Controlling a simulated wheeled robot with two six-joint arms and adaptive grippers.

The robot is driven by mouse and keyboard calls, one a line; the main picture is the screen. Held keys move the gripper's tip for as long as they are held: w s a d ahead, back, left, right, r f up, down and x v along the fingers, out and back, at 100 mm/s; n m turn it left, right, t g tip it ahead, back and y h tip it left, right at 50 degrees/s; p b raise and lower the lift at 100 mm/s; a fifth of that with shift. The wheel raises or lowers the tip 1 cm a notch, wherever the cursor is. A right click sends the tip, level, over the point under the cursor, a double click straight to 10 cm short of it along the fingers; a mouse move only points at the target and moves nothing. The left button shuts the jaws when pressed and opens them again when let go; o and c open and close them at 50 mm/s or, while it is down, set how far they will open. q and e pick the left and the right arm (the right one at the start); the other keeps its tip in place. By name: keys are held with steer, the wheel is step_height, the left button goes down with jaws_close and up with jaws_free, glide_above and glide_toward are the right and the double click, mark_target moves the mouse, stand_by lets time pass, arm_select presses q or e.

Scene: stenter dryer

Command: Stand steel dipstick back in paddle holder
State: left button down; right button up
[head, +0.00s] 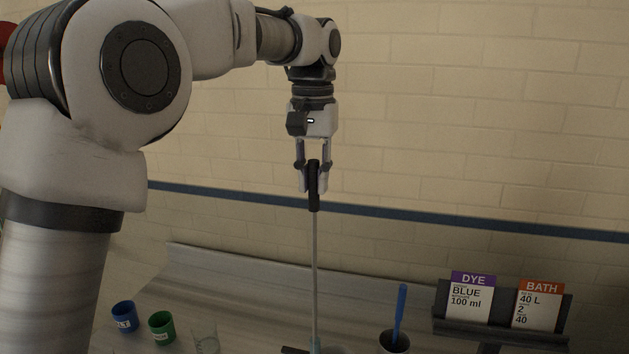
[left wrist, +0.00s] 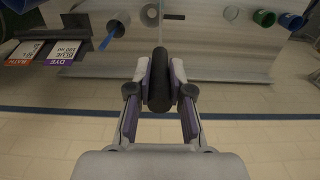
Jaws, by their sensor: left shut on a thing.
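The steel dipstick is a thin grey rod (head: 315,265) with a black handle (head: 314,200), hanging upright in the head view. My left gripper (head: 313,180) is shut on the black handle, high above the bench. My right gripper is not in view.
A blue cup (head: 124,316), a green cup (head: 162,327) and a clear glass (head: 206,340) stand at the left. A dark card rack (head: 502,328) with DYE and BATH cards stands at the right. A low grey ledge (head: 235,277) runs behind, before a brick wall.

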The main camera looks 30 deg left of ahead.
arm_select(q)
steer(key=f, duration=0.2)
steer(key=shift+s+f, duration=0.3)
steer(key=shift+s, duration=0.05)
steer(key=c, duration=1.1)
jaws_free()
steer(key=shift+w, duration=0.1)
steer(key=shift+o, duration=0.2)
steer(key=shift+a, duration=0.3)
steer(key=shift+d+r, duration=0.1)
steer(key=shift+r, duration=0.35)
step_height(320, 180, up, 11)
steer(key=shift+f, duration=0.1)
steer(key=shift+r, duration=0.35)
steer(key=shift+c, duration=1.1)
